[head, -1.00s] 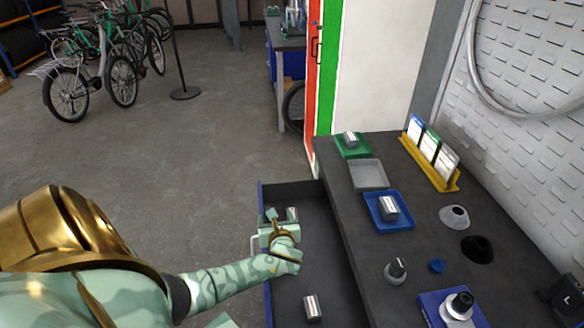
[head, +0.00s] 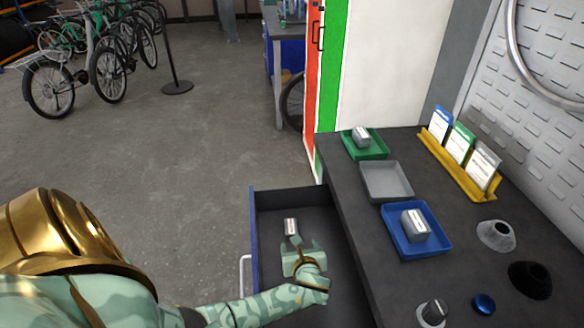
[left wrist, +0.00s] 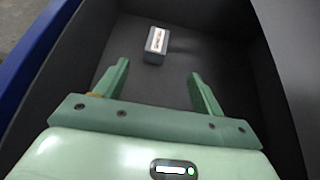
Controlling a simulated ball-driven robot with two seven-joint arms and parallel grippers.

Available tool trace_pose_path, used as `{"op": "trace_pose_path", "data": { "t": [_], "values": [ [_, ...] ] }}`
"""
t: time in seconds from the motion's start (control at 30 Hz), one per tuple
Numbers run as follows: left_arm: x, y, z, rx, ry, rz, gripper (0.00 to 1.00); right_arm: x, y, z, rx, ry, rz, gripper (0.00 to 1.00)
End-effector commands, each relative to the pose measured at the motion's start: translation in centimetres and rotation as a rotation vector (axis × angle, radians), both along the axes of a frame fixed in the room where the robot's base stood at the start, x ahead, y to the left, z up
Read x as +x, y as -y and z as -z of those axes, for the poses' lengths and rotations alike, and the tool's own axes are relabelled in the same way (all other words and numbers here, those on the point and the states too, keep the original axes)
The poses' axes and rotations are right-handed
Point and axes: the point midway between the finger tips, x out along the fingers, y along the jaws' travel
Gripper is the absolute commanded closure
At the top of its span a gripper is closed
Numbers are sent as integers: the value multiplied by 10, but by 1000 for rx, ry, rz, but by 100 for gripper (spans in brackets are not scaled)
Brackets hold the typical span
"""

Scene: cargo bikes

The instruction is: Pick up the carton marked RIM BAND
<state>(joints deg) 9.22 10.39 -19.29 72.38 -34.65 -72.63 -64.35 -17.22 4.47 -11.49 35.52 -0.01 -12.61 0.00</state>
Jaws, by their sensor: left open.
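A small grey carton with a white label (head: 291,226) lies in the open drawer, toward its far end. It also shows in the left wrist view (left wrist: 156,42), on the drawer floor just beyond my fingertips. Its lettering is too small to read, so I cannot tell whether it says RIM BAND. My left gripper (head: 303,243) is inside the drawer, on the near side of this carton. In the left wrist view its two fingers (left wrist: 158,72) are apart with nothing between them. My right gripper is not in view.
The drawer's blue wall (head: 254,225) is on the left, the dark worktop (head: 345,225) on the right. On the worktop, a blue tray (head: 440,245) and a green tray (head: 374,152) each hold a carton; a grey tray (head: 386,181) is empty. A yellow card holder (head: 455,172) stands behind.

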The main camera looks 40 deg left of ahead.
Motion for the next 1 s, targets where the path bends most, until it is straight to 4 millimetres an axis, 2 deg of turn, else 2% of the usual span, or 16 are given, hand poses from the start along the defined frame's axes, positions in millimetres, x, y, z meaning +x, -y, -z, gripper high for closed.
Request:
{"op": "trace_pose_path", "data": {
  "t": [0.3,0.63,0.87,1.0],
  "values": [
    [41,-53,41,5,-3,-2,31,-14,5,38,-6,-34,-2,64],
    [57,-74,53,2,-1,-1,31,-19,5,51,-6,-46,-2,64],
    [73,-100,75,3,-4,-2,31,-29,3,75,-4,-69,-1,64],
    [79,-107,76,2,-1,-1,31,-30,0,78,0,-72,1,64]
  ]
}}
